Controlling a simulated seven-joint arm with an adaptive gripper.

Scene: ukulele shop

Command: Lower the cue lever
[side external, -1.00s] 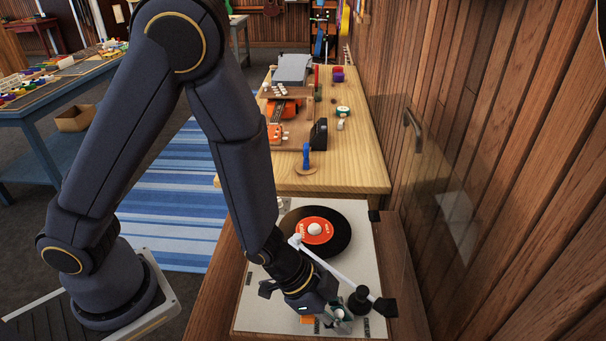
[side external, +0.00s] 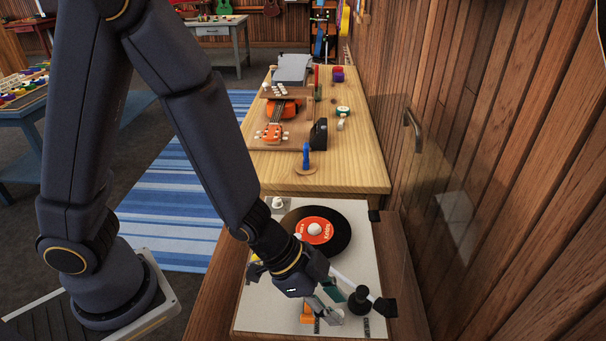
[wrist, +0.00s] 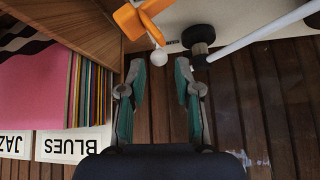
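The turntable (side external: 262,318) is at the front, with a black record with a red label (side external: 318,232) on its platter. The white tonearm (wrist: 262,37) runs from a black round pivot (wrist: 198,38), which shows in the side view too (side external: 359,299). An orange piece (wrist: 132,20) stands beside the pivot, with a thin grey stem ending in a white ball, seemingly the cue lever (wrist: 158,57). My gripper (wrist: 158,78) is open and empty. The white ball lies between the fingertip lines in the wrist view; contact is not visible. In the side view my gripper (side external: 335,304) hides the ball.
Record sleeves (wrist: 45,85) stand in a wooden bin at the left of the wrist view. The wooden wall (side external: 500,180) is close on the right. A workbench (side external: 350,178) with an orange ukulele (side external: 283,110) stands behind the turntable.

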